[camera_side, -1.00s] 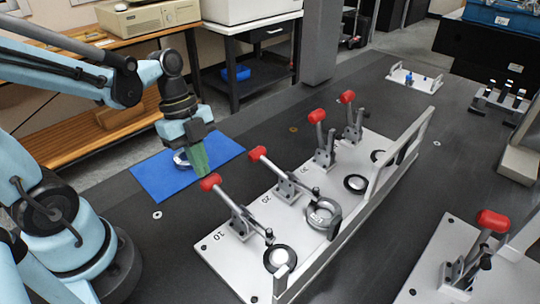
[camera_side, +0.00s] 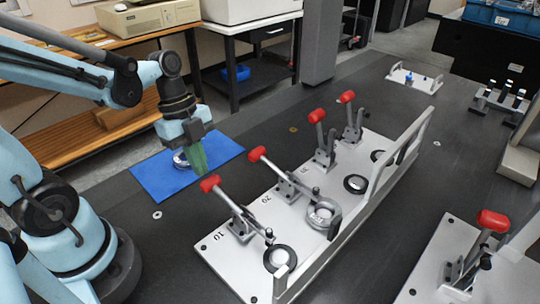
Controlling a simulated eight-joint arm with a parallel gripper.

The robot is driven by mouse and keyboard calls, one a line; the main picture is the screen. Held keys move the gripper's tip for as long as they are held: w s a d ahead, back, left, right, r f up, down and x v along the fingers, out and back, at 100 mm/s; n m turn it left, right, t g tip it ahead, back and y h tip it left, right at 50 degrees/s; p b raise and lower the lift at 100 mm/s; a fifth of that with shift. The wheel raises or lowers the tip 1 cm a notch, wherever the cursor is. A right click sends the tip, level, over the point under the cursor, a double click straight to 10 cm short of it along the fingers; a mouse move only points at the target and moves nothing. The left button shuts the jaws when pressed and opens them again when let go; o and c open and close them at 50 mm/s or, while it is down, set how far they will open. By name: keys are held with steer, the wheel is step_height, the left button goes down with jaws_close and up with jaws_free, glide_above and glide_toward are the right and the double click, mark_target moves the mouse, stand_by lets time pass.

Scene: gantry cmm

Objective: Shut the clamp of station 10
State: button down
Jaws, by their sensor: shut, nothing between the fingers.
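The clamp of station 10 (camera_side: 239,224) stands at the near end of the pale fixture plate (camera_side: 218,262), next to the printed "10". Its handle leans up and left to a red grip (camera_side: 210,184). Its short arm reaches right, ending in a small spindle (camera_side: 269,237) by a dark-rimmed round seat (camera_side: 280,258). My gripper (camera_side: 203,172) has green fingers, shut and empty, pointing down just above and behind the red grip. I cannot tell whether the fingertips touch it.
The station 20 clamp (camera_side: 287,187) leans the same way; two farther clamps (camera_side: 324,150) (camera_side: 352,125) have upright handles. A grey ring (camera_side: 322,213) sits at station 20. A tall rail (camera_side: 400,160) edges the plate. A blue mat (camera_side: 160,190) lies left. Another red-gripped clamp (camera_side: 470,262) stands right.

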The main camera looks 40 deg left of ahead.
steer(key=a+r, duration=0.9)
steer(key=w+d+f+n+t+y, duration=0.1)
steer(key=d+n+t, duration=0.2)
steer(key=n, duration=0.6)
steer(key=w+d+f+n+t+y, duration=0.2)
steer(key=d+n+t, duration=0.2)
steer(key=d+n, duration=0.3)
steer(key=shift+w+f+n, duration=0.15)
steer(key=shift+w+n, duration=0.1)
steer(key=shift+n, duration=0.75)
